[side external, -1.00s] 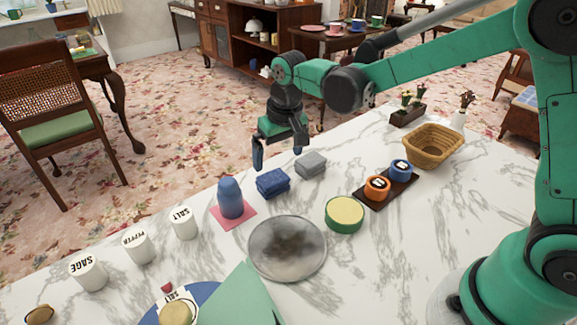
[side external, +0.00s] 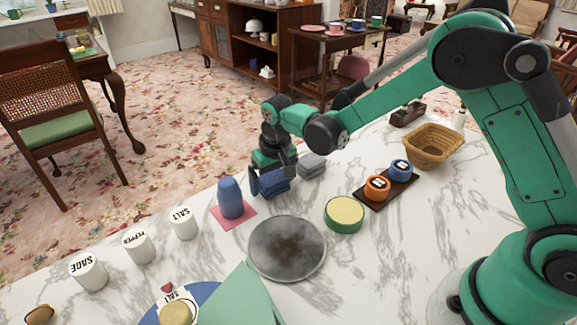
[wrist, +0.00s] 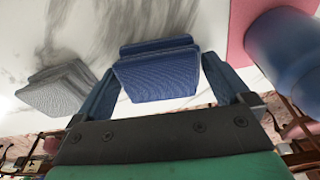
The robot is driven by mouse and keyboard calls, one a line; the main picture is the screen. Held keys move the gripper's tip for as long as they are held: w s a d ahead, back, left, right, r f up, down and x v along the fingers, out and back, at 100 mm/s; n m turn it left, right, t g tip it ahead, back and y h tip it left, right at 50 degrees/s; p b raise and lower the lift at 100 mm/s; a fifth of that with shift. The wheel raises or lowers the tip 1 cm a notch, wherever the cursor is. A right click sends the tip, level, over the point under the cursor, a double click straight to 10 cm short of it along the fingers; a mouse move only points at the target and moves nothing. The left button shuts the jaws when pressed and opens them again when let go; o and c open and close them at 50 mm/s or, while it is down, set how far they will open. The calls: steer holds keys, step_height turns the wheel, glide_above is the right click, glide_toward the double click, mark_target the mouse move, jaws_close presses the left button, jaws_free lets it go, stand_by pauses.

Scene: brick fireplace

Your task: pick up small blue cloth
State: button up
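The small blue cloth (side external: 274,184) is a folded stack on the marble counter near its far edge. In the wrist view the blue cloth (wrist: 157,72) lies between the two spread fingers of my gripper (wrist: 160,92). My gripper (side external: 273,180) is open and low over the cloth in the side view, with one finger at its left side. The gripper partly hides the cloth in the side view.
A grey folded cloth (side external: 312,165) sits close to the right. A blue bottle-like object (side external: 231,198) stands on a pink square (side external: 249,218) to the left. A round grey plate (side external: 287,248) lies in front, and a green-rimmed round container (side external: 345,213) stands at front right.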

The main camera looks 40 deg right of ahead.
mark_target(273, 177)
steer(key=c, duration=0.9)
steer(key=shift+r, duration=0.15)
step_height(273, 177, up, 20)
steer(key=shift+f, duration=0.1)
